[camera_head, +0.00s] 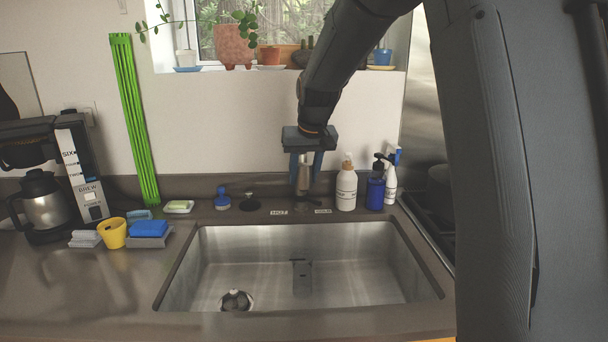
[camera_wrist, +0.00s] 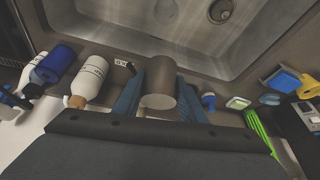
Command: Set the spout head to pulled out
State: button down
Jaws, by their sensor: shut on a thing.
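The faucet's metal cylinder, which looks like the spout head (camera_head: 304,172), stands upright behind the sink, in front of the wall. My gripper (camera_head: 306,178) reaches down from above, with one blue-grey finger on each side of it. In the wrist view the rounded grey spout head (camera_wrist: 160,90) sits between my gripper's two fingers (camera_wrist: 159,84), and the gripper is shut on it. The sink (camera_head: 183,266) lies in front, with small labels on the counter either side of the faucet base. The joint between spout head and faucet body is hard to make out.
A white bottle (camera_head: 346,186) and a blue bottle (camera_head: 375,194) stand close to the right of the faucet. A blue-handled brush (camera_head: 222,199) and a soap dish (camera_head: 179,207) are to the left. Potted plants line the windowsill above. The sink is mostly clear.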

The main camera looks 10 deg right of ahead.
aim_at(306, 186)
notch_tip(306, 186, down, 7)
jog(key=s+b, duration=0.1)
jog(key=b, duration=0.1)
jog(key=shift+r, duration=0.2)
jog(key=shift+a, duration=0.1)
jog(key=c, duration=1.2)
grip_release()
jog(key=shift+o, duration=0.2)
jog(key=shift+r, duration=0.15)
jog(key=b+v, duration=0.2)
jog(key=v, duration=0.5)
jog(key=shift+s+r, duration=0.2)
